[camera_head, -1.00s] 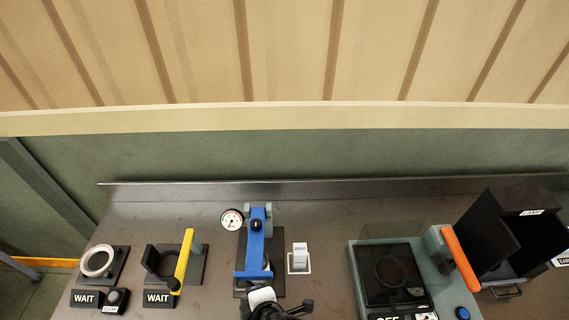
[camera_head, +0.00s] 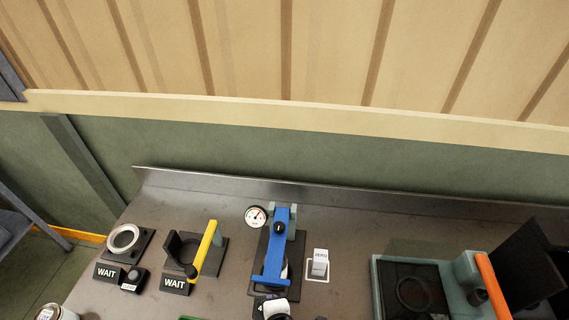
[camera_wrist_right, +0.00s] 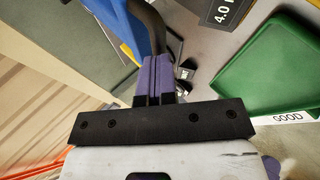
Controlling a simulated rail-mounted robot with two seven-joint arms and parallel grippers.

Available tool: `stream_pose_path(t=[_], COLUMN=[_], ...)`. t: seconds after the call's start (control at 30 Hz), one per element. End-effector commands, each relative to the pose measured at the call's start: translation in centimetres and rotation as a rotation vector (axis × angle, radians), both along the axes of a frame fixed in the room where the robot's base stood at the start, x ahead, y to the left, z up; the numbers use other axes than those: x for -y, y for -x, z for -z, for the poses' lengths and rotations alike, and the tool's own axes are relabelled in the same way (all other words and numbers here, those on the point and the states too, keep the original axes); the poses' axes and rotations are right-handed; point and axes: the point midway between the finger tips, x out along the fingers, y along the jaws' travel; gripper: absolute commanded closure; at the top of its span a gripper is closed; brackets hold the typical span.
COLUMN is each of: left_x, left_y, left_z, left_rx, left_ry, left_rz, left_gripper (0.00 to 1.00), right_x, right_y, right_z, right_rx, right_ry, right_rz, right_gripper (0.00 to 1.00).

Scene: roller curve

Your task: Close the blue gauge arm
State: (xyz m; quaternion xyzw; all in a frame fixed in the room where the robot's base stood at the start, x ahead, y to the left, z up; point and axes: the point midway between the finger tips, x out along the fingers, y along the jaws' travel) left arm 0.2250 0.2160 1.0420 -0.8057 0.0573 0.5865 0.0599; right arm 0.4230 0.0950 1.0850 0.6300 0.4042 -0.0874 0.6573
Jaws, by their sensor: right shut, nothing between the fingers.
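The blue gauge arm (camera_head: 275,250) reaches from a grey pivot block at the back toward the front, with a crossbar at its near end, over a dark base. I cannot tell how far it is tilted. My right gripper shows only partly at the bottom edge of the head view, in front of the crossbar. In the right wrist view its purple fingers (camera_wrist_right: 154,75) are together and empty, close to the blue arm (camera_wrist_right: 130,25); contact is unclear. My left gripper is not in view.
A white ZERO switch (camera_head: 319,264) stands right of the gauge. A yellow-handled fixture (camera_head: 205,250) and a ring fixture (camera_head: 124,239) stand left, with WAIT signs. An orange-handled machine (camera_head: 466,270) stands right. The wrist view shows a green tray (camera_wrist_right: 270,65) labelled GOOD.

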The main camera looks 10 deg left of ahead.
Motion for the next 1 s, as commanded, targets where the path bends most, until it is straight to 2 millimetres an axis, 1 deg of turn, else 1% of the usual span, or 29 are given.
stream_pose_path(t=[0.17, 0.33, 0.47, 0.67, 0.7, 0.73, 1.0], left_x=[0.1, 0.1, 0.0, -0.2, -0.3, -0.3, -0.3], left_y=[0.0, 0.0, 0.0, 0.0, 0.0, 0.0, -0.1], left_z=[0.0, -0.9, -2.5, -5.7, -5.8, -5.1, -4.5], left_rx=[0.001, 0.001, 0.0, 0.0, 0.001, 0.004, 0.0], left_ry=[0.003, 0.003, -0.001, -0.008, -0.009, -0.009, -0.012], left_rz=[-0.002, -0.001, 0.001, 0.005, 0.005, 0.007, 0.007], left_gripper=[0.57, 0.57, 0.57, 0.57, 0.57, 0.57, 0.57], right_x=[0.1, 0.1, 0.0, 0.0, 0.1, 0.4, 2.5], right_y=[0.0, 0.1, 0.3, 0.8, 1.1, 1.7, 5.5], right_z=[0.1, -0.6, -2.0, -4.6, -4.7, -4.5, -7.5], right_rx=[-0.001, -0.002, -0.002, -0.001, -0.002, -0.002, 0.0], right_ry=[0.003, 0.003, 0.001, 0.001, 0.001, -0.001, -0.002], right_rz=[0.002, 0.001, 0.001, -0.003, -0.004, -0.005, -0.005], right_gripper=[1.0, 1.0, 1.0, 1.0, 1.0, 1.0, 1.0])
